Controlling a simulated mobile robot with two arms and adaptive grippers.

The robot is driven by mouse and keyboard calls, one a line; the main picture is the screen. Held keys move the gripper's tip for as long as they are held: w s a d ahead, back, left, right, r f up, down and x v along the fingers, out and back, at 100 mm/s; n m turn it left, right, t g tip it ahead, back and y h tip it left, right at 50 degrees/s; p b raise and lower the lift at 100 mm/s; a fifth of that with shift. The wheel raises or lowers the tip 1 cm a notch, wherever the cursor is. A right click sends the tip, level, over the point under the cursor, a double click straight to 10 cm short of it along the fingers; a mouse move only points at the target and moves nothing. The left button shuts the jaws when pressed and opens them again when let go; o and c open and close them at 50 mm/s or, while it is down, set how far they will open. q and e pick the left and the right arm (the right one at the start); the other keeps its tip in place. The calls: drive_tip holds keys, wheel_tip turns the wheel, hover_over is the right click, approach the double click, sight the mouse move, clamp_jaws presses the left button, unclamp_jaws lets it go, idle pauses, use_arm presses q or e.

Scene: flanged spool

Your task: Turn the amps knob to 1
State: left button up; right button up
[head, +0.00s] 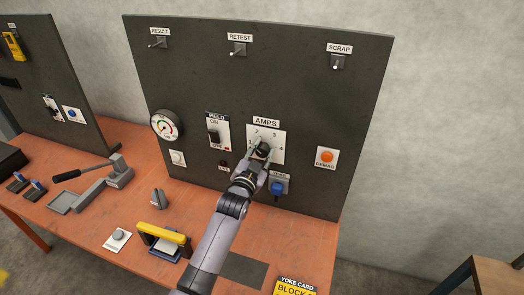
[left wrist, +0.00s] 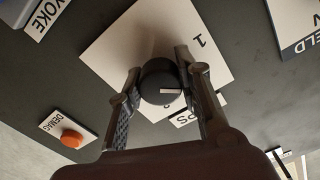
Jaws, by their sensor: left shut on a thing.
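The amps knob (head: 263,148) is a round black knob on a white plate (head: 279,141) under the AMPS label, on a dark upright panel. In the left wrist view the knob (left wrist: 160,77) sits between the two fingers of the gripper (left wrist: 158,82). A short white mark on the knob points right in that view; the printed 1 (left wrist: 201,41) is at the upper right. My right gripper is not in view.
The FIELD switch (head: 214,136) is left of the amps plate, and the orange DEMAG button (head: 327,157) is right. The blue YOKE connector (head: 277,187) is close below the knob. A yellow-handled item (head: 163,233) stands on the orange bench (head: 120,270).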

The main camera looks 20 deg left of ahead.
use_arm(q)
drive_tip(key=n, duration=0.3)
drive_tip(key=shift+f+n, duration=0.1)
drive_tip(key=shift+n, duration=0.3)
drive_tip(key=shift+n+p, duration=0.4)
drive_tip(key=shift+n, duration=1.5)
drive_tip(key=shift+d, duration=0.1)
drive_tip(key=o, duration=1.1)
drive_tip(key=shift+o, duration=0.2)
drive_tip(key=shift+s, duration=0.1)
drive_tip(key=s, duration=1.1)
drive_tip(key=shift+s+a, duration=0.25)
drive_tip(key=shift+s, duration=0.15)
